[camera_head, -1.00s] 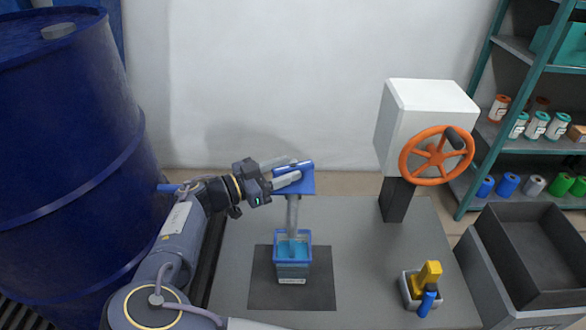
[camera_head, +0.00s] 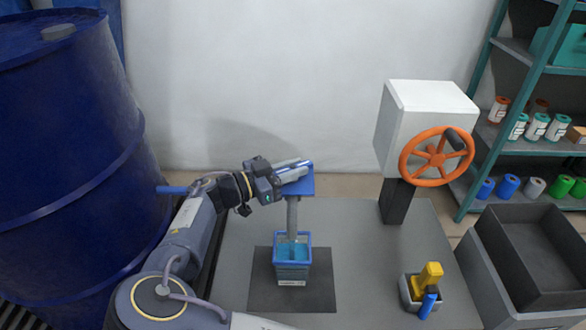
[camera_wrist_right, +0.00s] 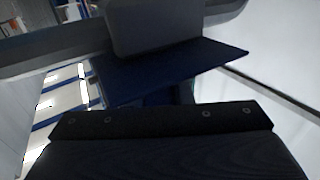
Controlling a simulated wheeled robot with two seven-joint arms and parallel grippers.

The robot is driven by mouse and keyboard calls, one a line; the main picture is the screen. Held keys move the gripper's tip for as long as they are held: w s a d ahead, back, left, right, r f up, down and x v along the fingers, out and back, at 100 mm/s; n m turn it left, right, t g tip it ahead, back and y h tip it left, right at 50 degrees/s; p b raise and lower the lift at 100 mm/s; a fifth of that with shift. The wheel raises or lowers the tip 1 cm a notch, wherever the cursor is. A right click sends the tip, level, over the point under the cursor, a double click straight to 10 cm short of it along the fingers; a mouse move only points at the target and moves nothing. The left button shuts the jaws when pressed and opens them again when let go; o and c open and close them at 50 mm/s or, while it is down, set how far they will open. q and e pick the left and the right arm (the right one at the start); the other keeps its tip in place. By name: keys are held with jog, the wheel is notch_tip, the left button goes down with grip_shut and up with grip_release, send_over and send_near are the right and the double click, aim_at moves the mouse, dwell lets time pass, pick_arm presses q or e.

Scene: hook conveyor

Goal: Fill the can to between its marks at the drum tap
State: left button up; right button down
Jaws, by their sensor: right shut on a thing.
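The can (camera_head: 293,273) is an open, blue-rimmed box standing upright on a dark mat (camera_head: 258,285), with light blue liquid inside. Its marks are too small to read. The blue drum (camera_head: 70,150) stands at the left, with a blue pipe (camera_head: 172,190) coming from its side. A grey spout (camera_head: 292,217) hangs straight above the can under a blue tap piece (camera_head: 303,188). My right gripper (camera_head: 297,172) is shut at the blue tap piece, above and behind the can; its fingers partly hide it. A dark blue plate (camera_wrist_right: 175,70) shows between the fingers in the wrist view. My left gripper is not in view.
A white box with an orange handwheel (camera_head: 437,153) stands on a dark post at the back right. A small grey holder with a yellow and blue item (camera_head: 427,285) sits front right. A dark bin (camera_head: 530,250) and a shelf (camera_head: 530,85) stand further right. The mid-right tabletop is clear.

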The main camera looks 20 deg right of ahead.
aim_at(282, 169)
jog(key=m+g, duration=0.3)
jog(key=g, duration=0.1)
jog(key=shift+w+d+g, duration=0.1)
jog(key=shift+g, duration=0.3)
jog(key=shift+m+g+y, duration=0.8)
jog(key=shift+m+g, duration=0.4)
jog(key=shift+g, duration=0.6)
jog(key=c, duration=1.3)
grip_release()
jog(key=v, duration=0.8)
jog(key=shift+p, duration=0.4)
